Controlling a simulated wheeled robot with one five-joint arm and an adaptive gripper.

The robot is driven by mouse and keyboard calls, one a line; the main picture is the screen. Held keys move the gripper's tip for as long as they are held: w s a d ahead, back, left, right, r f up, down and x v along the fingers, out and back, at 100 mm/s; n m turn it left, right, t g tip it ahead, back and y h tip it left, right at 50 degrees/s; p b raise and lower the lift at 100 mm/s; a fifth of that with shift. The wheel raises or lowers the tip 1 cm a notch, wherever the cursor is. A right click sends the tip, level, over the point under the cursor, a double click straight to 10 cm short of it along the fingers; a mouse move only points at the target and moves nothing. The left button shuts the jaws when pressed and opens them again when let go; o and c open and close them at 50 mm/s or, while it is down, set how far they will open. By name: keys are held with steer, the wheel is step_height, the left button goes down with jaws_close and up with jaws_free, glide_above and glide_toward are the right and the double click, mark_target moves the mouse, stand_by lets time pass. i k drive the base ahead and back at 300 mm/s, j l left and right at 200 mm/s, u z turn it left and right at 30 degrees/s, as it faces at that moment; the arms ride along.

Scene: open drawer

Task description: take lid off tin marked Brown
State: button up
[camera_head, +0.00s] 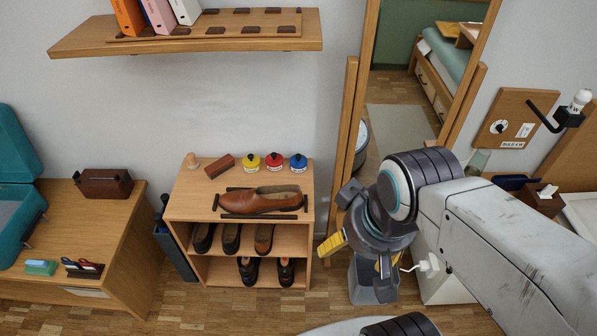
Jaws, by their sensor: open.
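Three small round tins stand in a row at the back of the shoe rack's top: a yellow one (251,163), a red one (273,162) and a blue one (298,162). Each has a dark mark on its front or top, too small to read, so I cannot tell which is marked Brown. All three appear closed.
A brown shoe (265,200) lies on a dark stand on the rack top (186,205), in front of the tins. A brush (219,166) and a small wooden piece (192,160) are left of them. A wall shelf (190,46) hangs above. A mirror (400,110) leans right.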

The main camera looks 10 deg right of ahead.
mark_target(274, 159)
steer(key=i+j+z, duration=0.25)
steer(key=i+j, duration=0.2)
steer(key=i+j+z, duration=0.25)
steer(key=i+j, duration=0.15)
steer(key=j, duration=0.3)
